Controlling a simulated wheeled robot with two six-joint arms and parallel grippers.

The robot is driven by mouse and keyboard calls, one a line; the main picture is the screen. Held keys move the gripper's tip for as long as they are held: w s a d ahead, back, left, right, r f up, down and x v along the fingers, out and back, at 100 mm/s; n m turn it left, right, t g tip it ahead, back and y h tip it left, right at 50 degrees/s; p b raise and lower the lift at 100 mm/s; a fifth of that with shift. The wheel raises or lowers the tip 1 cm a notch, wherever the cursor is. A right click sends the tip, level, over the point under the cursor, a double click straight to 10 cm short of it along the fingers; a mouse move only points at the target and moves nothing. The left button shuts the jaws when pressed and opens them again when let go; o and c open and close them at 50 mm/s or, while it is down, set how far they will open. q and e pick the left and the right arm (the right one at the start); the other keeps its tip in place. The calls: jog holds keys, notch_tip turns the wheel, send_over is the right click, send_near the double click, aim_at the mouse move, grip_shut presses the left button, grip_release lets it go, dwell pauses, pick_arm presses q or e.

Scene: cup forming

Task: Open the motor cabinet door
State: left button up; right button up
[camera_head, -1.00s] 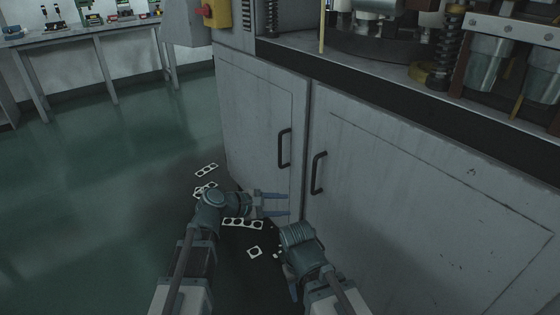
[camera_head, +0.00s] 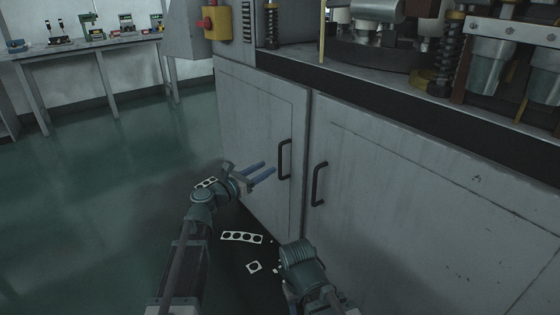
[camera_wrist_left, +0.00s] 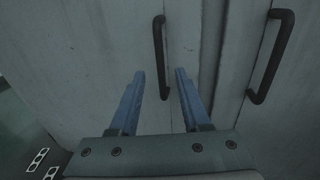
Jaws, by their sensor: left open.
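The grey motor cabinet has a left door (camera_head: 250,130) and a right door (camera_head: 420,210), both shut. The left door has a dark upright bar handle (camera_head: 285,159); the right door has a similar handle (camera_head: 319,184). My left gripper (camera_head: 267,171) is open and empty, just left of the left door's handle and apart from it. In the left wrist view, the left handle (camera_wrist_left: 160,55) stands beyond the gap between the fingertips (camera_wrist_left: 160,75), and the right handle (camera_wrist_left: 271,56) is to the right. My right arm is low at the bottom; its gripper's fingers are hidden or out of frame.
Punched metal strips (camera_head: 242,237) lie on the floor by the cabinet's foot. Machinery (camera_head: 400,45) stands on top of the cabinet, with a yellow box and red button (camera_head: 208,23) at its left. A workbench (camera_head: 90,45) is at the back left.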

pick_arm(q)
send_over(280, 176)
jog(key=shift+w, duration=0.35)
grip_shut()
dwell(1.4)
